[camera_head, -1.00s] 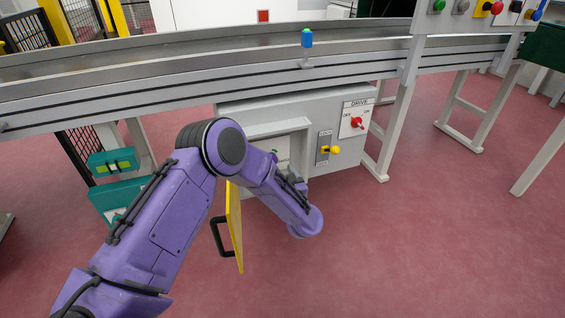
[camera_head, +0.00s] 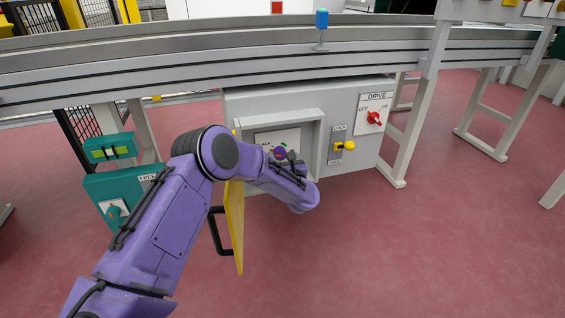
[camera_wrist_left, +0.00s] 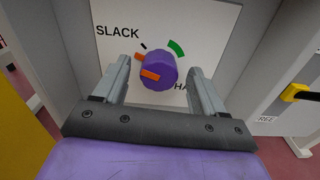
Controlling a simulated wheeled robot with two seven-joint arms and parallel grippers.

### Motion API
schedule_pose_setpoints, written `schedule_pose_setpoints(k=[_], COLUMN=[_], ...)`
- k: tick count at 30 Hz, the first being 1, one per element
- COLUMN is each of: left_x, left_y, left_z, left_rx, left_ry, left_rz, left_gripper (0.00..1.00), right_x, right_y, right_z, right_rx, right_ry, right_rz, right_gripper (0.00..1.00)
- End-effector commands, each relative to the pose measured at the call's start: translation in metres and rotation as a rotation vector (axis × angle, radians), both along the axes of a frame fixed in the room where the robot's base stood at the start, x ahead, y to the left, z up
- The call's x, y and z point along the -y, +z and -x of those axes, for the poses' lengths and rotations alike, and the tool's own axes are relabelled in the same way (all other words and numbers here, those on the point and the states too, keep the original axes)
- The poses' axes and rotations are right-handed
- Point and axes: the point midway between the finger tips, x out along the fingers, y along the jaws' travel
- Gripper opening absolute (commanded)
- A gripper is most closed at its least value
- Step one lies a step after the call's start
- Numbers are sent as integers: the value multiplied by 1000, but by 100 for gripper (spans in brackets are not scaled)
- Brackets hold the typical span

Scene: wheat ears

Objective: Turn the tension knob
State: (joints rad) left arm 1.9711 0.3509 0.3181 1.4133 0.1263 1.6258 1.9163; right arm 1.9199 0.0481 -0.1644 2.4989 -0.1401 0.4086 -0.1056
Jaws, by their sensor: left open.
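The tension knob (camera_wrist_left: 157,70) is purple with an orange pointer on its face. It sits on a white plate (camera_wrist_left: 205,30) marked SLACK at upper left, with a green arc at its upper right and another label partly hidden at lower right. The orange pointer faces left. My left gripper (camera_wrist_left: 160,65) is open, its two grey fingers on either side of the knob, with gaps visible between fingers and knob. In the head view the knob (camera_head: 280,152) shows in the recess of the grey cabinet (camera_head: 340,105), just beyond my left wrist. My right gripper is not in view.
A yellow door (camera_head: 235,225) with a black handle stands open at the recess's left. A yellow lock lever (camera_head: 345,146) and red DRIVE switch (camera_head: 374,118) are on the cabinet's right. A conveyor (camera_head: 200,75) runs above. A teal box (camera_head: 113,205) stands left.

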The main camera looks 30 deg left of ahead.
Motion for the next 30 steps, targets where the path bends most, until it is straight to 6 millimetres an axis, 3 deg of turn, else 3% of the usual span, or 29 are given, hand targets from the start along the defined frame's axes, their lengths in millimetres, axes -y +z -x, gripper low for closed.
schedule_pose_setpoints(k=[9, 14, 15, 30], left_x=[-3, -3, -3, -3], left_y=[1, 1, 1, 2], left_z=[-3, -3, -3, -3], left_rx=[0, 0, 0, -100], left_ry=[0, 0, 0, 0], left_rz=[0, 0, 0, -84], left_gripper=[71, 19, 15, 15], right_x=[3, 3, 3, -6], right_y=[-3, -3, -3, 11], right_z=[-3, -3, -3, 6], right_rx=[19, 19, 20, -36], right_ry=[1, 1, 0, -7], right_rz=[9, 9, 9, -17], right_gripper=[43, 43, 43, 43])
